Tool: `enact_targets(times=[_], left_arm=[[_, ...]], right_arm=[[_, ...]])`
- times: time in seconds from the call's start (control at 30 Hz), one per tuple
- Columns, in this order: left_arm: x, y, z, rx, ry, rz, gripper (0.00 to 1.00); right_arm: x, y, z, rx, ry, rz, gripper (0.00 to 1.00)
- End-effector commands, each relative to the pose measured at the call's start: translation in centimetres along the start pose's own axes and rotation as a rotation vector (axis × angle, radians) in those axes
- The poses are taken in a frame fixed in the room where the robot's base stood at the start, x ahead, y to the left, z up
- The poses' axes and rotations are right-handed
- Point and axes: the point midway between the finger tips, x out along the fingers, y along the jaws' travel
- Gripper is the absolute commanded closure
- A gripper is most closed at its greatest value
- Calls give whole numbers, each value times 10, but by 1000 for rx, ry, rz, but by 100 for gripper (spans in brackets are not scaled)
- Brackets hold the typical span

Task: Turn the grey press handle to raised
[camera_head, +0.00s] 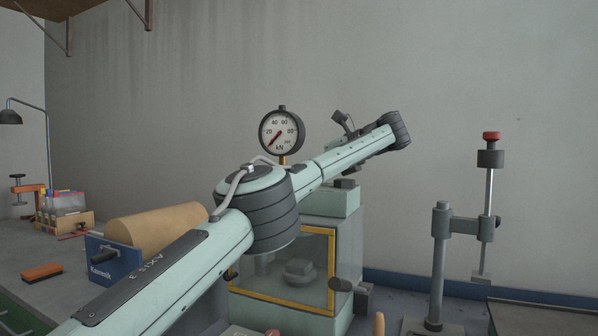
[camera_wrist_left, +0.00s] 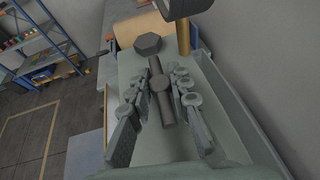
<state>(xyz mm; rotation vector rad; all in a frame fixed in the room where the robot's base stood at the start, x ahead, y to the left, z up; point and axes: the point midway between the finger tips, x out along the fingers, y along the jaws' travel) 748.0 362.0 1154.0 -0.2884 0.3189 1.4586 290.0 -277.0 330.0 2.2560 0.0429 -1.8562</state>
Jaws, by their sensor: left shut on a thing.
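The press (camera_head: 345,240) is a mint-green machine with a yellow-framed window. A dial gauge (camera_head: 282,131) stands on it, its needle at the low end of the scale. My left arm crosses in front of the press in the head view and hides part of it. The left gripper (camera_wrist_left: 160,106) shows in the left wrist view, its two fingers on either side of the dark grey press handle (camera_wrist_left: 164,112). It is shut on the handle. The handle's exact angle is hard to tell. My right gripper is not in view.
A blue box (camera_head: 116,265) and a tan roll (camera_head: 160,225) stand left of the press. An orange-topped block (camera_head: 42,272) lies further left. A grey stand with a red knob (camera_head: 491,135) rises at the right. A wall closes off the back.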

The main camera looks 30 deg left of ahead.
Motion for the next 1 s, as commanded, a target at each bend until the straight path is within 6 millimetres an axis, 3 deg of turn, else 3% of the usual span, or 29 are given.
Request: enact_targets(times=[0.5, 0.53, 0.67, 1.0], left_arm=[[0, 0, 0, -3, 1, 9, 100], [0, 0, 0, -3, 1, 9, 77], [0, 0, 0, -2, 1, 9, 61], [0, 0, 0, -1, 1, 6, 59]], right_arm=[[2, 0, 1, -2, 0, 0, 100], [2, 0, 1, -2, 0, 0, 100], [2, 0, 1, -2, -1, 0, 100], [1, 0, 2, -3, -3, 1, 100]])
